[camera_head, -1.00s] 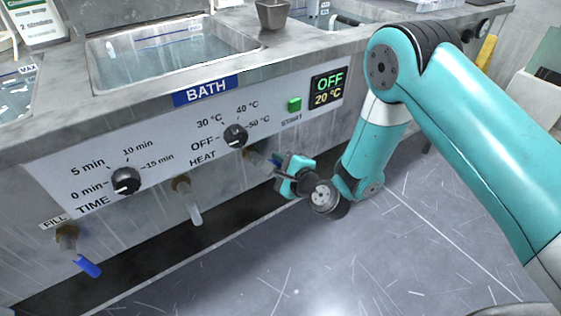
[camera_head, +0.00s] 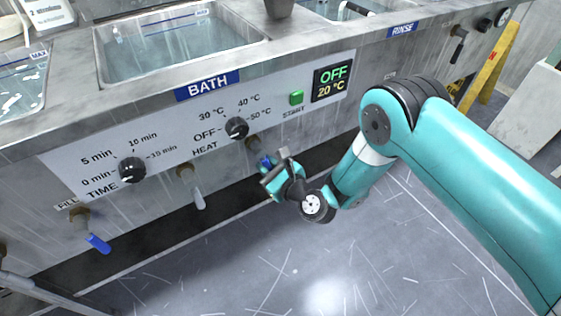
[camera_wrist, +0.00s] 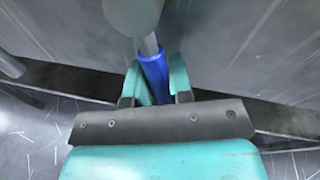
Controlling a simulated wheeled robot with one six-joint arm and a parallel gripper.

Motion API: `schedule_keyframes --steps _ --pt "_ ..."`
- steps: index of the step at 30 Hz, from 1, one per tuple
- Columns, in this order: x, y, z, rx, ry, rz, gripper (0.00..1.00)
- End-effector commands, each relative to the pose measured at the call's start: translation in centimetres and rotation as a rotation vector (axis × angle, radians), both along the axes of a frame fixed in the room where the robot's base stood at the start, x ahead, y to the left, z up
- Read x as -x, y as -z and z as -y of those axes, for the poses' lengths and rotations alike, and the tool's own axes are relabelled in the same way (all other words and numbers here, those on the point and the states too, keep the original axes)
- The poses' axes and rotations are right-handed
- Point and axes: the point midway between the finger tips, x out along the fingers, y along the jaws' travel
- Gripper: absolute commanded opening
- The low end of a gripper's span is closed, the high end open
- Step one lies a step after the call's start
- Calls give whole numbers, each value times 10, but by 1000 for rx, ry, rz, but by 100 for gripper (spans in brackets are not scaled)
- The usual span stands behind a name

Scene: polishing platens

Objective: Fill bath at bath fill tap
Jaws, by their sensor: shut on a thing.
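The tap marked FILL (camera_head: 80,219), with a blue lever (camera_head: 98,243) hanging down to the right, is at the panel's lower left, well away from my gripper. My gripper (camera_head: 270,170) is at another tap at the panel's lower right, below the START button. In the wrist view its jaws (camera_wrist: 158,88) are shut on that tap's blue lever (camera_wrist: 153,68). The lever runs down from a grey stem. Its lower end is hidden by the gripper body.
A bare spout (camera_head: 193,188) sticks out between the two taps. The time knob (camera_head: 132,170), heat knob (camera_head: 237,128) and green START button (camera_head: 296,97) are on the panel; the display (camera_head: 333,81) reads OFF, 20 °C. The floor in front is clear. A yellow sign (camera_head: 490,65) stands at right.

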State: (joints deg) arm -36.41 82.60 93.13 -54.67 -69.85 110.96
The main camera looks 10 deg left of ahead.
Motion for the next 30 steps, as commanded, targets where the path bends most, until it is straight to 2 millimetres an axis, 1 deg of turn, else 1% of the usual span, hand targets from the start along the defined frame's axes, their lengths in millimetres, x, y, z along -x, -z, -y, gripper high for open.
schedule_keyframes --steps 1,12,30 --pt "4 4 -3 -23 -5 -28 0" --pt "11 4 -11 -159 -3 -153 0" --pt "13 2 -13 -192 -3 -183 0"
